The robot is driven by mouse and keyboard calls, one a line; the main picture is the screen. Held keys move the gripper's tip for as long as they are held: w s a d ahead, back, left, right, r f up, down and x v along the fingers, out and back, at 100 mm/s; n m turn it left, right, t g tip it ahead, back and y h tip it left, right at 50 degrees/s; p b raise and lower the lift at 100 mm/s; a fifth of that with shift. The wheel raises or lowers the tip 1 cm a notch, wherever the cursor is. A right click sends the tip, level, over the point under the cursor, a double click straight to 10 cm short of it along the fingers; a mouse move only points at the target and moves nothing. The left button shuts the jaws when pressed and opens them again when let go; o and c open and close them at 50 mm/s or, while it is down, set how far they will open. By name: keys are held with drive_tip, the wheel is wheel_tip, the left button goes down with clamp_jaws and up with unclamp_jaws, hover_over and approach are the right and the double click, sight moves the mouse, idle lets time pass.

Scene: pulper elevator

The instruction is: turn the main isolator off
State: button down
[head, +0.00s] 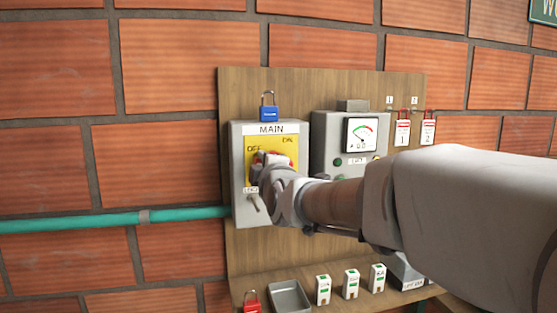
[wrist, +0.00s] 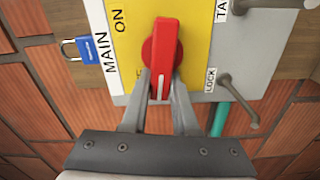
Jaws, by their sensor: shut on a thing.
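The main isolator is a grey box (head: 238,150) labelled MAIN, with a yellow plate (head: 290,148) marked OFF at upper left and ON at upper right. In the wrist view its red handle (wrist: 163,35) lies along the picture's up-down direction, with a white-lined end toward my gripper. In the head view that is roughly level, the lined end toward the left, OFF side. My gripper (wrist: 163,82) is shut on that end, one finger on each side. In the head view my gripper (head: 266,166) hides most of the handle.
A blue padlock (head: 269,114) sits on the box top. A metal rod (wrist: 240,100) juts out by the LOCK label. A meter box (head: 330,125) stands close on the right. Red-topped tags (head: 402,133) hang further right. A tray (head: 290,298) and a red padlock (head: 251,307) lie below.

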drive_tip(key=shift+w+d+f+n, duration=0.1)
drive_tip(key=shift+d+f+n, duration=0.25)
drive_tip(key=shift+f+n, duration=0.25)
drive_tip(key=shift+r, duration=0.1)
drive_tip(key=c, duration=0.7)
unclamp_jaws()
drive_tip(key=shift+d+r, duration=0.15)
drive_tip(key=shift+a+r+n, duration=0.1)
drive_tip(key=shift+a+n, duration=0.1)
drive_tip(key=shift+n, duration=0.1)
drive_tip(key=shift+s, duration=0.4)
drive_tip(key=b+v, duration=0.1)
drive_tip(key=v, duration=1.5)
drive_tip(key=shift+s+d, duration=0.2)
drive_tip(key=shift+s, duration=0.1)
